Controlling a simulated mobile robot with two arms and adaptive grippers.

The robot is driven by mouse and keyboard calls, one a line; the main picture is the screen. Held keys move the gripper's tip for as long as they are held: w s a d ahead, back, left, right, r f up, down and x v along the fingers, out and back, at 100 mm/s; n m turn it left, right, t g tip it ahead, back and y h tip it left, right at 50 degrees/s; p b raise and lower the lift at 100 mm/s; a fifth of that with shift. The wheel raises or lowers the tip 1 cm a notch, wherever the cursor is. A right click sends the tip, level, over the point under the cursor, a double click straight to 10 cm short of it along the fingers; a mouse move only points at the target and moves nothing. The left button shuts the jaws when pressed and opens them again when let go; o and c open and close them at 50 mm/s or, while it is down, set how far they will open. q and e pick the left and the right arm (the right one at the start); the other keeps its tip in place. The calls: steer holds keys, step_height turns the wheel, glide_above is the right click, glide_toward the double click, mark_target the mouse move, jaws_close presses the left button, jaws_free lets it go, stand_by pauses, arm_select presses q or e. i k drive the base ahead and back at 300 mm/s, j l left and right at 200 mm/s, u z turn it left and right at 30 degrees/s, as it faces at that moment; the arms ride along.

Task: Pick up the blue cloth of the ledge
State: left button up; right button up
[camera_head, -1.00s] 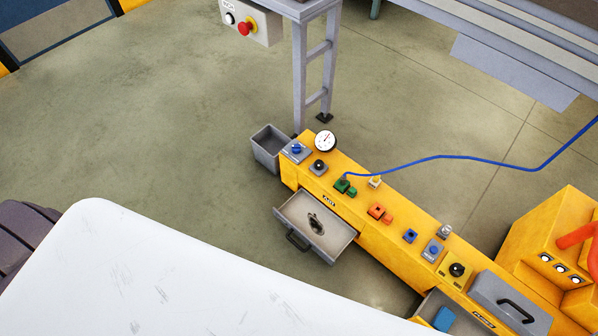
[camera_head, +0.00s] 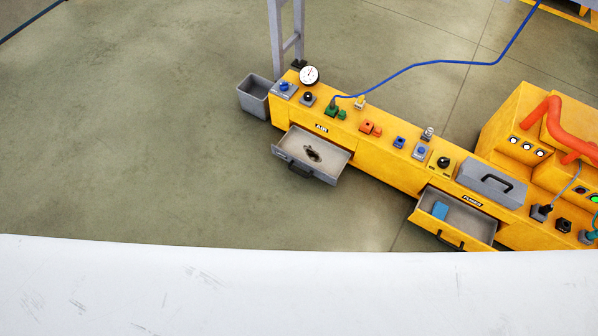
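No blue cloth on a ledge can be made out for certain. A small light-blue item (camera_head: 440,210) lies in the open right drawer (camera_head: 471,220) of the yellow console (camera_head: 385,170). It looks flat-sided, and I cannot tell whether it is cloth. Neither of my grippers is in view.
An open grey drawer (camera_head: 335,165) on the left holds a dark item (camera_head: 312,153). A grey bin (camera_head: 255,96) stands at the console's left end. A blue hose (camera_head: 420,65) rises from the console top. Orange pipes (camera_head: 553,130) stand at right. The floor (camera_head: 130,130) at left is clear.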

mark_target(439, 211)
steer(key=z, duration=1.55)
steer(key=u, duration=1)
steer(key=k+l, duration=0.15)
steer(key=k, duration=0.2)
